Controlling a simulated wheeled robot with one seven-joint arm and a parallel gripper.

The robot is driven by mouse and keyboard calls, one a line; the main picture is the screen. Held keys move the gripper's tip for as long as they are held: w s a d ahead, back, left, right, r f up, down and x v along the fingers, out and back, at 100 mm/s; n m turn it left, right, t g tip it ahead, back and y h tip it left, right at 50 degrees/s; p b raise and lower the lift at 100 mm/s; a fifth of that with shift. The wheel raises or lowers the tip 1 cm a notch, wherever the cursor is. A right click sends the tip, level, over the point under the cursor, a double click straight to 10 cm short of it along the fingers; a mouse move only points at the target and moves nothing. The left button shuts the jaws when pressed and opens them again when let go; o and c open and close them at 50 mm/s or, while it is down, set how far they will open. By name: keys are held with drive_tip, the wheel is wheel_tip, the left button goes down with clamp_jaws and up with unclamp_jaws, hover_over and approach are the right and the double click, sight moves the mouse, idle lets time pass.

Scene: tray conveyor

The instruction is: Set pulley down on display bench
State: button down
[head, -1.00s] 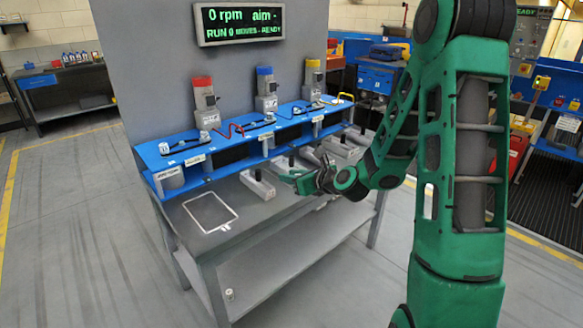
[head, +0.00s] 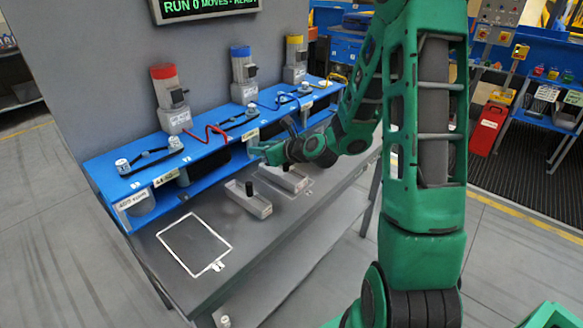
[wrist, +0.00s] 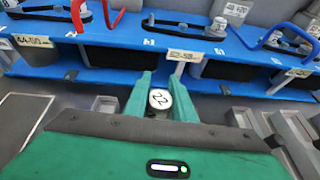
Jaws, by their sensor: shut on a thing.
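A small pale pulley (wrist: 159,99) with "22" on its round face is between the two green fingers of my gripper (wrist: 157,92) in the wrist view. My gripper (head: 258,152) is shut on it, near the front edge of the blue shelf in the head view. I cannot make out the pulley in the head view. The grey display bench (head: 190,285) carries a white outlined rectangle (head: 194,246) on its bare left part. Nothing lies inside the outline.
The blue shelf (head: 105,165) holds red-, blue- and yellow-topped motors, belts and a red cable (head: 216,132). Grey holders with dark posts (head: 248,200) stand on the bench right of the outline. Labelled bins sit beneath the shelf. A dark sign hangs above.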

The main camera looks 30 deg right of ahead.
drive_tip(key=shift+w+a, duration=0.15)
drive_tip(key=shift+w, duration=0.05)
drive_tip(key=w+d, duration=0.3)
drive_tip(key=d, duration=1)
drive_tip(key=shift+n+y, duration=0.3)
drive_tip(key=shift+y, duration=0.1)
drive_tip(key=f, duration=0.4)
drive_tip(key=d+f, duration=0.1)
drive_tip(key=shift+s+f, duration=0.3)
drive_tip(key=shift+f, duration=2.35)
drive_tip(key=c, duration=1.8)
unclamp_jaws()
drive_tip(key=shift+f, duration=0.15)
drive_tip(key=shift+o, duration=0.2)
